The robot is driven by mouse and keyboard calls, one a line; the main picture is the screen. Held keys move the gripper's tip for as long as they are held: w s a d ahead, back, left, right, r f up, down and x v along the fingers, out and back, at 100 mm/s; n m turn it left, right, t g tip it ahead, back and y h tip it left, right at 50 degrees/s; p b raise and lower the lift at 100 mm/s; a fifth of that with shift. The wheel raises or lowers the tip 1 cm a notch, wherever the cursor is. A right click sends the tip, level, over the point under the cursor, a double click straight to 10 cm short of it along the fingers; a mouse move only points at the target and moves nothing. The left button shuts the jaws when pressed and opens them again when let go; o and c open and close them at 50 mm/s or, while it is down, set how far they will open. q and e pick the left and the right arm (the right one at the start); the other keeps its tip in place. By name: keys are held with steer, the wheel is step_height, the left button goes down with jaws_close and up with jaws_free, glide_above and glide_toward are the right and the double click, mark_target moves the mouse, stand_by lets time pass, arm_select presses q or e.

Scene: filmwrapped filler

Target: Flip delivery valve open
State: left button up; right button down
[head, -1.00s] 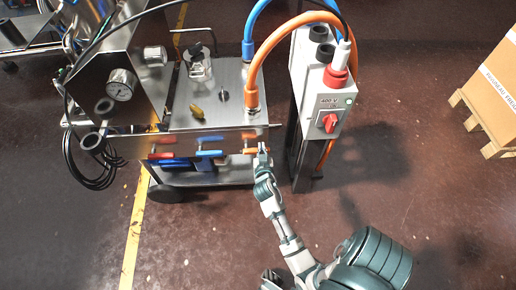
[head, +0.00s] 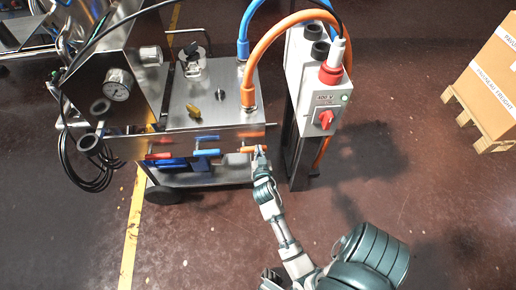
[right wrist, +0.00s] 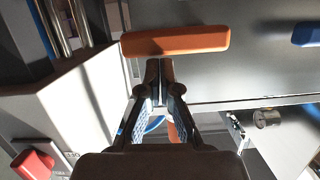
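Three lever handles sit on the front of the steel cart: a red one (head: 158,156), a blue one (head: 206,152) and an orange one (head: 252,149). None carries a readable label, so I cannot tell by name which is the delivery valve. My right gripper (head: 261,149) is at the right end of the orange handle. In the right wrist view, the orange handle (right wrist: 176,40) lies crosswise just beyond the fingertips (right wrist: 159,66). The fingers are together with nothing seen between them; whether they touch the handle is unclear. My left gripper is not in view.
A grey power post (head: 305,75) with a red switch (head: 326,119) stands close right of my gripper. A boxed pallet (head: 490,115) is far right. Floor in front is clear.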

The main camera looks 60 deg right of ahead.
steer(key=v, duration=0.6)
steer(key=shift+d, duration=0.1)
stand_by(0.3)
